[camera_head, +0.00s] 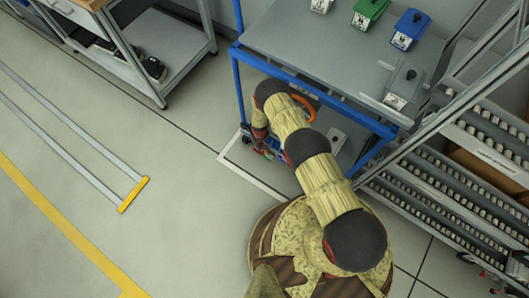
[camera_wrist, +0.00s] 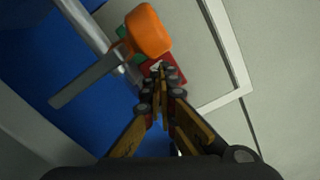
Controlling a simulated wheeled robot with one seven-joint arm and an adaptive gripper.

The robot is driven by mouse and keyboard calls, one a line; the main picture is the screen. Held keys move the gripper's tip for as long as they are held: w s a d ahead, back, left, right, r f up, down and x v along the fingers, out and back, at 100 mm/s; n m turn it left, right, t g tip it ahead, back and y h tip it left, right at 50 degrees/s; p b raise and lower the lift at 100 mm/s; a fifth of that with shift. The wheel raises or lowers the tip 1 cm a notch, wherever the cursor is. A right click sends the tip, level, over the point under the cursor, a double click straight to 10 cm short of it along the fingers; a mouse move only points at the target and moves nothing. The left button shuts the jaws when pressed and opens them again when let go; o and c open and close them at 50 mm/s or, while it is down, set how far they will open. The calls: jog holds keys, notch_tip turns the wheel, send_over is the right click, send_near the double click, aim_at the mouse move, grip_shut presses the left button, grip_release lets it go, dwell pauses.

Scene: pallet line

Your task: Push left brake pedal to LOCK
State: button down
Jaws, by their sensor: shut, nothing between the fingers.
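My gripper (camera_wrist: 161,78) is shut and empty, with its fingertips together in the wrist view. A red part (camera_wrist: 175,75) shows right at and behind the fingertips, with a green part (camera_wrist: 124,47) up and left of it. These look like the left brake pedal at the caster; I cannot tell whether the fingertips touch it or how far it is pressed. A rounded orange piece (camera_wrist: 148,31) sits just beyond. In the head view my gripper (camera_head: 265,151) is low by the left front leg of the blue-framed cart (camera_head: 240,88); the pedal is too small to make out there.
The cart's grey top (camera_head: 290,40) carries green and blue boxes (camera_head: 369,12) (camera_head: 409,29). A roller rack (camera_head: 490,150) stands close on the right. A white floor outline (camera_head: 250,176) runs by the cart. Open floor lies to the left, with a shelf unit (camera_head: 175,50) behind.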

jog(key=shift+f, duration=0.5)
dwell(0.3)
notch_tip(320, 180, up, 7)
jog(key=p, duration=0.3)
jog(key=shift+p, duration=0.4)
dwell(0.7)
